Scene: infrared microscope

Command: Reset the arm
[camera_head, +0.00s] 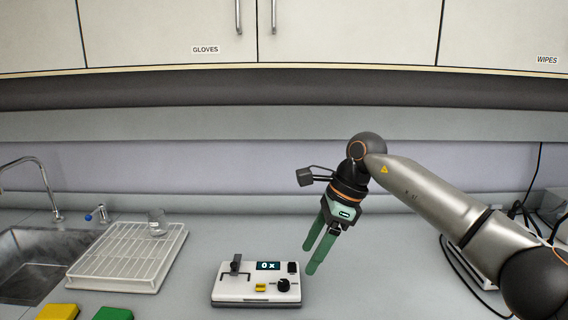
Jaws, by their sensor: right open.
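My right arm comes in from the right, and my right gripper (312,258) hangs with its green fingers pointing down and slightly left. The fingers are apart with nothing between them. The gripper is above and just right of a small white instrument (230,292) on the counter. The instrument has a display reading "0 x", a black knob, a yellow button and a dark upright part at its left. My left gripper is not in view.
A white wire rack (115,275) with a clear beaker (157,222) on it stands left of the instrument, beside a sink (30,262) with a tap. Yellow (57,312) and green (113,313) items lie at the front edge. Cables and equipment are at the right. Cabinets (340,35) hang above.

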